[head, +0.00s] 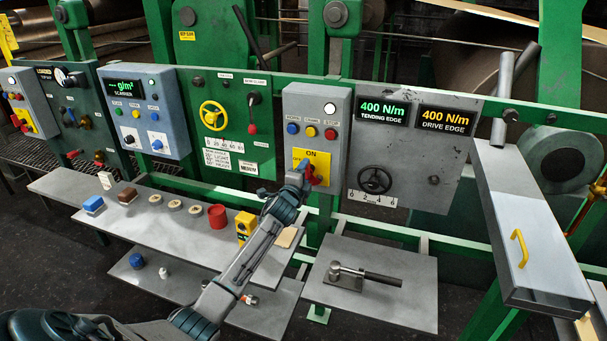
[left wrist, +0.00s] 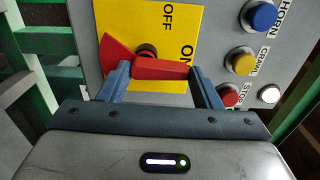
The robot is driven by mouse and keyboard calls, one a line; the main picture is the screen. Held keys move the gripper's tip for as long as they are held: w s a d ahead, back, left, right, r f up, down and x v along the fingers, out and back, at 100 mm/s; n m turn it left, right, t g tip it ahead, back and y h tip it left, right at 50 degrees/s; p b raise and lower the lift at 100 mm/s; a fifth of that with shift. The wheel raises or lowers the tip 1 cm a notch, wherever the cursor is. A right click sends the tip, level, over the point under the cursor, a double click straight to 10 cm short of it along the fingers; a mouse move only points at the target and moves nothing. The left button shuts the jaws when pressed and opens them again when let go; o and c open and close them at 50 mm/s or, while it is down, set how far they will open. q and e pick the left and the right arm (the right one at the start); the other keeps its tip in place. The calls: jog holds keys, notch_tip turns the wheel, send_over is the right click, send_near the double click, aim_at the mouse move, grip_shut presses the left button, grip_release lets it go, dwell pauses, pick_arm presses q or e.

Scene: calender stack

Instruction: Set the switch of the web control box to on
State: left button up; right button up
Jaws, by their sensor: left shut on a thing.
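The web control box (head: 316,100) is a grey panel on the green frame, with a white lamp and a row of small buttons at its top. Its yellow switch plate (head: 318,155) shows the word ON at the top in the head view. The left wrist view shows the plate (left wrist: 180,35) with OFF and ON. My left gripper (head: 305,178) is at the red switch handle (head: 316,176), and its fingers sit on either side of the handle (left wrist: 150,70), shut on it. One end of the handle lies near the word ON. My right gripper is not in view.
A grey panel with a dark handwheel (head: 375,181) is right of the box. A panel with a yellow valve wheel (head: 213,115) is left. Shelves below hold a red cup (head: 217,216), a yellow device (head: 245,221) and a black-handled tool (head: 368,275).

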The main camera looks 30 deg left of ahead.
pick_arm(q)
jog(key=o, duration=1)
jog(key=b+v, duration=0.3)
jog(key=v, duration=0.7)
jog(key=shift+s, duration=0.4)
jog(key=shift+f, duration=0.1)
